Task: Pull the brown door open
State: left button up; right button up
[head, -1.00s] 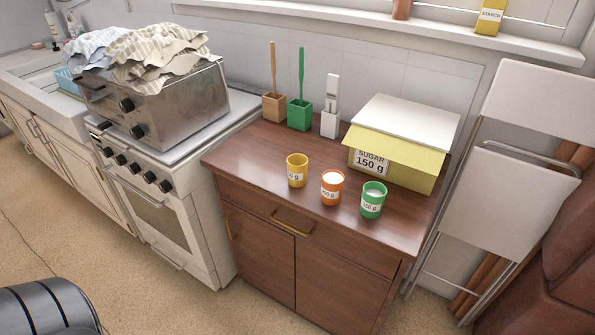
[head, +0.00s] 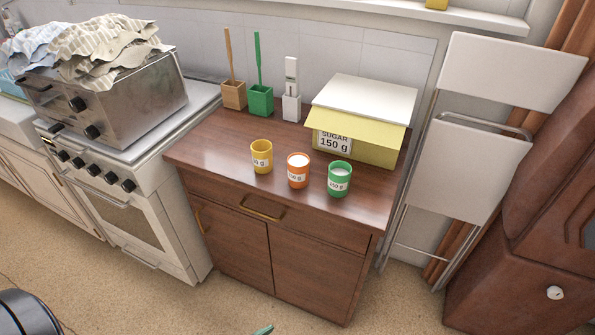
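The brown dresser (head: 280,205) stands in the middle of the head view. Below its drawer are two brown doors, a left door (head: 236,250) and a right door (head: 312,275), both closed. A brass handle (head: 200,220) is on the left door's left side. The drawer has a brass handle (head: 261,208) and is shut. Neither gripper can be made out. A small teal piece (head: 262,330) shows at the bottom edge, too cut off to identify.
Yellow (head: 261,156), orange (head: 298,171) and green (head: 339,179) jars stand on the dresser top near a sugar box (head: 358,143). A white stove (head: 130,215) is at left. A folded white chair (head: 466,170) and reddish-brown furniture (head: 510,260) are at right. Floor is visible in front.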

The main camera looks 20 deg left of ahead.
aim_at(238, 243)
jog(key=u, duration=1.4)
